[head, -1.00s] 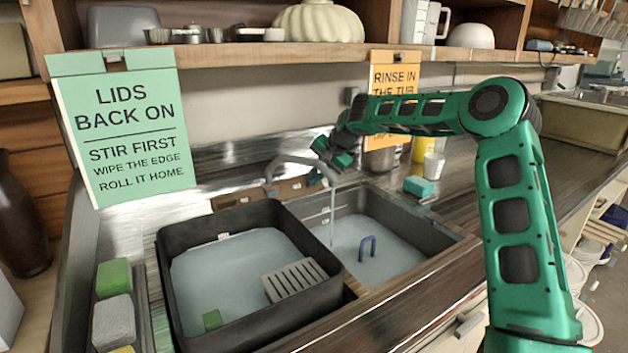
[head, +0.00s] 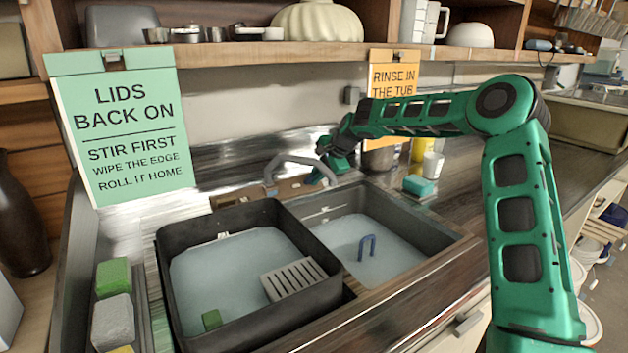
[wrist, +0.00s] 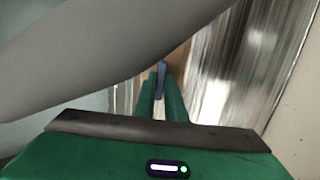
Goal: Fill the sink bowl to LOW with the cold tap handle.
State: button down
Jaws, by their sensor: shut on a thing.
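The sink bowl (head: 440,250) is at the right in the head view and holds pale water (head: 345,235). A blue loop (head: 367,243) stands up out of the water. No stream falls from the curved grey spout (head: 300,160). My gripper (head: 322,178) is at the back of the sink beside the spout. In the wrist view my gripper (wrist: 163,95) is shut on a slim blue-grey handle (wrist: 162,67), taken as the cold tap handle. The grey spout crosses close to that camera. Pale marks on the bowl's back wall are too small to read.
A dark tub (head: 185,300) with water, a slotted grey block and a green block stands left of the bowl. A blue-green sponge (head: 419,186) and cups are behind right. Signs hang from the shelf (head: 300,52) above. Sponges (head: 113,280) sit at left.

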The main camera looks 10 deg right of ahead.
jog(key=shift+d, duration=0.1)
jog(key=c, duration=1.8)
grip_release()
jog(key=shift+r, duration=0.1)
jog(key=v, duration=1)
jog(key=shift+s+d+r, duration=0.15)
